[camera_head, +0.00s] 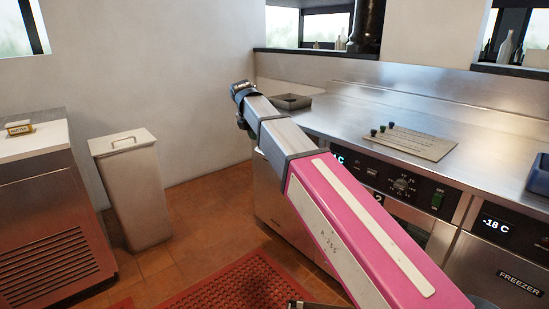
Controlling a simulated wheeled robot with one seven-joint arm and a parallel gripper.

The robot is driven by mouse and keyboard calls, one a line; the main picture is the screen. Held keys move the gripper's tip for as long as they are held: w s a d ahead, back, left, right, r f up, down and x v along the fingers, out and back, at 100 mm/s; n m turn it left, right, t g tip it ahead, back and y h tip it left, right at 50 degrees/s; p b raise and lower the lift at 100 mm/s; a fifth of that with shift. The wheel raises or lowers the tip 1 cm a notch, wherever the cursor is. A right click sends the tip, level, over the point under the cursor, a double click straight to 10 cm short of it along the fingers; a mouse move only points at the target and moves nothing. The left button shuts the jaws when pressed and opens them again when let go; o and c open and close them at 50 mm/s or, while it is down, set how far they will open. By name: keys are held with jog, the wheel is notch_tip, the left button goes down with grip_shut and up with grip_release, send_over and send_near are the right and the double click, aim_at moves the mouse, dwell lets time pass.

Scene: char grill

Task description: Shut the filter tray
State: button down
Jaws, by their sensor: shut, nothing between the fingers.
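My arm crosses the view from the lower right, a pink link with a grey sleeve. My gripper (241,103) is the small dark part at its far end, before the white wall and left of the steel counter. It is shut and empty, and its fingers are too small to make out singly. I cannot pick out the filter tray for certain. My arm hides part of the unit fronts below the counter.
The steel counter (475,125) runs along the right, with a board (415,143) on it. Below it are a control panel and a freezer (500,268). A white bin (132,190) and steel cabinet (45,220) stand left. A red mat (235,288) lies on the open tiled floor.

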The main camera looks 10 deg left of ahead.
jog(key=w+d+x, duration=0.1)
jog(key=w+x, duration=0.1)
jog(key=x, duration=0.9)
jog(key=shift+w+d, duration=0.2)
jog(key=shift+d, duration=0.1)
jog(key=w+d, duration=0.4)
jog(key=w, duration=0.1)
jog(key=w+d, duration=0.8)
jog(key=w, duration=0.1)
jog(key=shift+w+d, duration=0.3)
jog(key=shift+w, duration=0.05)
